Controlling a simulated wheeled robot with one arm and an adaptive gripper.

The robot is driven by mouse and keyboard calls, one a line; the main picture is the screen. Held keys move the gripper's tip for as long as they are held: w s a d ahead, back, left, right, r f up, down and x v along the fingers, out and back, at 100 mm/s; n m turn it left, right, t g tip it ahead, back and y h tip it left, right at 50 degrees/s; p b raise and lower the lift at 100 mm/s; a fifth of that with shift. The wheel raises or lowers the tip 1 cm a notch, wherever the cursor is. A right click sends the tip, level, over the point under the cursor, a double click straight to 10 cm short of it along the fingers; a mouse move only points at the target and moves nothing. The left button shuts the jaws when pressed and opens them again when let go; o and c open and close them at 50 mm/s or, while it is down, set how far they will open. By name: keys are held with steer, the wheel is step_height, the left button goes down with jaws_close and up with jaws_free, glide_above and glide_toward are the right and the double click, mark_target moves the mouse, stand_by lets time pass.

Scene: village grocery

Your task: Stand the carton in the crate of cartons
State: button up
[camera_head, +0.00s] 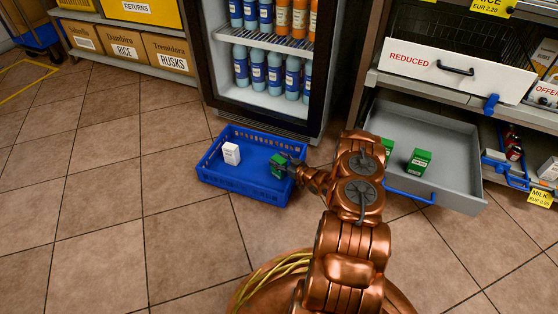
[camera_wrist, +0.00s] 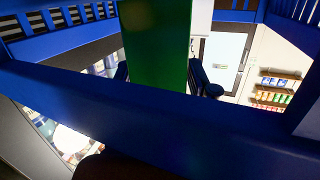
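The blue crate (camera_head: 228,185) is on the tiled floor in front of the drinks cooler. A white carton (camera_head: 231,154) stands upright in its left half. A green carton (camera_head: 278,166) is at the crate's right end, upright or nearly so; whether it touches the crate floor I cannot tell. My gripper (camera_head: 288,171) reaches over the right wall, with a finger on each side of this carton, and looks shut on it. In the wrist view the green carton (camera_wrist: 155,45) fills the space between the fingertips (camera_wrist: 160,80), and a blue crate bar (camera_wrist: 130,115) crosses in front.
An open grey drawer (camera_head: 452,190) to the right holds more green cartons (camera_head: 419,161). The drinks cooler (camera_head: 268,112) stands close behind the crate. Brown boxes (camera_head: 122,45) sit on a shelf at the back left. The floor left of the crate is clear.

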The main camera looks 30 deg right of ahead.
steer(key=shift+o, duration=0.2)
steer(key=shift+r, duration=0.1)
